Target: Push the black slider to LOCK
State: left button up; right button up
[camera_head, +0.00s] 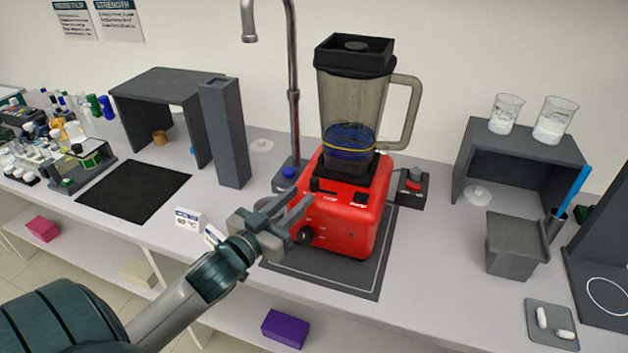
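The red blender base (345,232) stands on a dark mat, with the jug (352,110) on top. The black slider (315,185) is a small dark piece on a dark strip at the upper left of the base's front. Its marking is too small to read. My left gripper (310,202) reaches in from the lower left. My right gripper is not in view.
A black knob (305,235) sits on the base below the fingertips. A small temperature sign (188,220) stands left of my gripper. A tap (293,100) and grey pillar (223,135) rise behind. A box with a red switch (413,183) is at the right.

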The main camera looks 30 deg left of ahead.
aim_at(311, 186)
pick_arm(q)
jog(key=shift+w+d+p, duration=0.1)
jog(key=shift+w+p, duration=0.8)
jog(key=shift+w, duration=2.65)
grip_shut()
